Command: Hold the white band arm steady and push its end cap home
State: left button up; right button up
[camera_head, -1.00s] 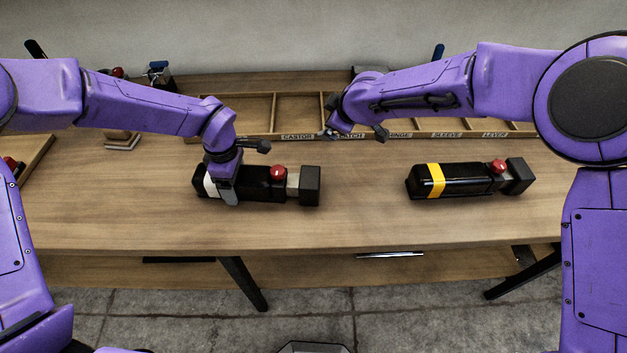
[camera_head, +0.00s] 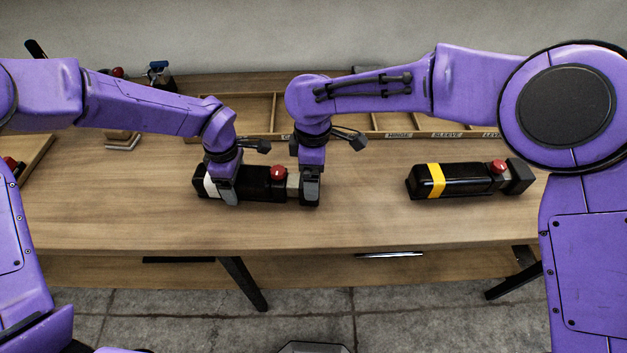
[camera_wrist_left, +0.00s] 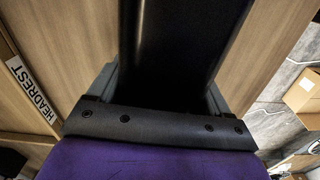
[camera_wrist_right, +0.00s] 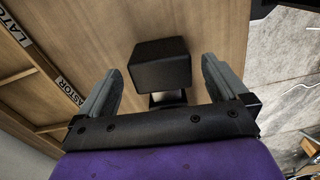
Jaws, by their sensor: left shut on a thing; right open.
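The white band arm (camera_head: 258,186) is a black arm with a white band at its left end and a red knob (camera_head: 278,173). It lies on the table. My left gripper (camera_head: 227,192) is shut on its body just right of the white band; the black body also fills the left wrist view (camera_wrist_left: 182,50). The black end cap (camera_wrist_right: 160,66) is at the arm's right end, with a pale neck behind it. My right gripper (camera_head: 309,196) is open over the cap and hides most of it in the head view. In the right wrist view the cap sits between the spread fingers.
A yellow-banded black arm (camera_head: 462,179) lies to the right, clear of my grippers. A labelled wooden compartment tray (camera_head: 262,110) runs along the back of the table. The table (camera_head: 360,215) is bare in front and between the two arms.

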jog(key=shift+f, duration=2)
jog(key=c, duration=1.4)
jog(key=shift+a, duration=1.85)
jog(key=o, duration=1.4)
jog(key=shift+d, duration=0.1)
notch_tip(320, 180, up, 12)
